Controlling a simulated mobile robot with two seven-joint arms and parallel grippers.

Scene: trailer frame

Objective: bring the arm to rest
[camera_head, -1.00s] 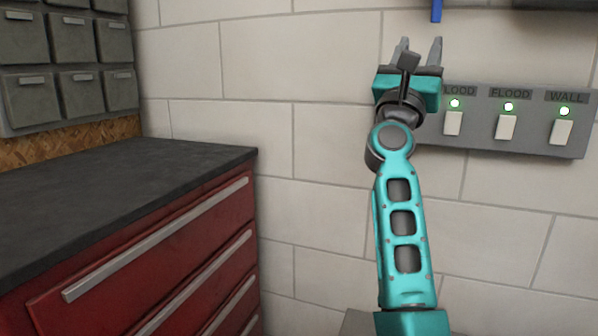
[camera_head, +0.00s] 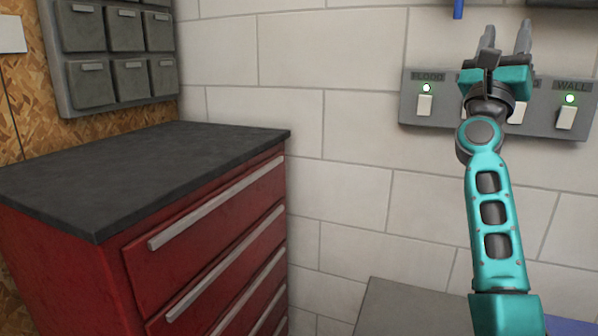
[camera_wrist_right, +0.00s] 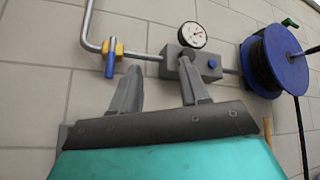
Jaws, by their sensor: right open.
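My right gripper (camera_head: 505,38) is raised at the upper right of the head view, in front of the white block wall. Its two grey fingers point up and stand apart, with nothing between them. In the right wrist view the open fingers (camera_wrist_right: 158,92) point toward a wall-mounted pipe fitting with a gauge. The teal right arm (camera_head: 494,215) reaches up from the bottom edge and hides the middle of the switch panel (camera_head: 410,108). My left gripper is not in view.
A red drawer cabinet (camera_head: 215,245) with a dark top stands left. Grey bins (camera_head: 125,80) hang above it. A grey surface (camera_head: 400,310) lies low beside my arm. The right wrist view shows a gauge (camera_wrist_right: 192,35), a blue-handled valve (camera_wrist_right: 110,58) and a blue reel (camera_wrist_right: 270,60).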

